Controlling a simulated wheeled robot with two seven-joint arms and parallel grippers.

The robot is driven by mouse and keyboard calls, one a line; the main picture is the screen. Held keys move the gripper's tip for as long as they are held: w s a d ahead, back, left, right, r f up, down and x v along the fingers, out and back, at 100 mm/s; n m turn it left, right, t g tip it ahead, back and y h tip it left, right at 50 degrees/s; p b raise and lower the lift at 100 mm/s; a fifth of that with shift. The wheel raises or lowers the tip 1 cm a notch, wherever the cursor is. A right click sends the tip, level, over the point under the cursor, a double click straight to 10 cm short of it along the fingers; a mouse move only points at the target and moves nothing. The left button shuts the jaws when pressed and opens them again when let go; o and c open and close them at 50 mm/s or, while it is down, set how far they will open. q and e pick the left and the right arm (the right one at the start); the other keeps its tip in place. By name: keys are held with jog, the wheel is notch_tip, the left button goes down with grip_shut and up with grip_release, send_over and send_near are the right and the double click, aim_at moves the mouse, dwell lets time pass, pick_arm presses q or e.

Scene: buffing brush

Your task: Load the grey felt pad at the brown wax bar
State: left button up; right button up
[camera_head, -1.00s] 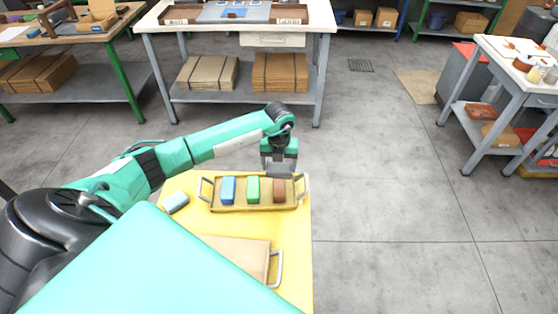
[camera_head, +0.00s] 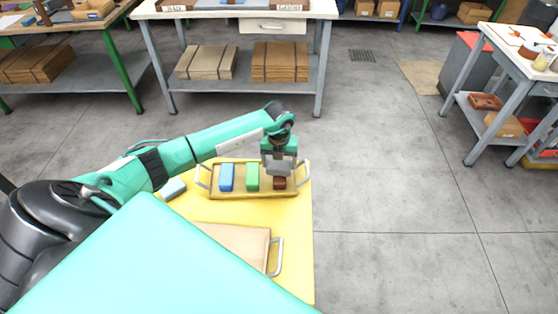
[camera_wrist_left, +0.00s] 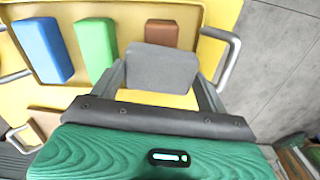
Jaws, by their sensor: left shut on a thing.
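My left gripper (camera_head: 279,164) is shut on the grey felt pad (camera_wrist_left: 161,68), which sits between its fingers in the left wrist view. In the head view the pad is over the brown wax bar (camera_head: 279,184) and hides part of it. The brown bar (camera_wrist_left: 175,34) also shows behind the pad in the wrist view, partly covered. I cannot tell whether pad and bar touch. The bar lies at the right end of a tan tray (camera_head: 232,196), beside a green bar (camera_head: 252,177) and a blue bar (camera_head: 226,177). My right gripper is not in view.
The tray has metal handles at both ends and stands on a yellow surface (camera_head: 298,245). A pale blue-grey block (camera_head: 173,189) lies left of it. A wooden board (camera_head: 235,242) with a metal handle lies nearer.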

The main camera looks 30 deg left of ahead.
aim_at(279, 164)
pick_arm(q)
jog(key=shift+f+b, duration=0.4)
jog(key=shift+f, duration=0.15)
dwell(1.8)
jog(key=shift+r+p, duration=2.35)
jog(key=shift+r, duration=1.2)
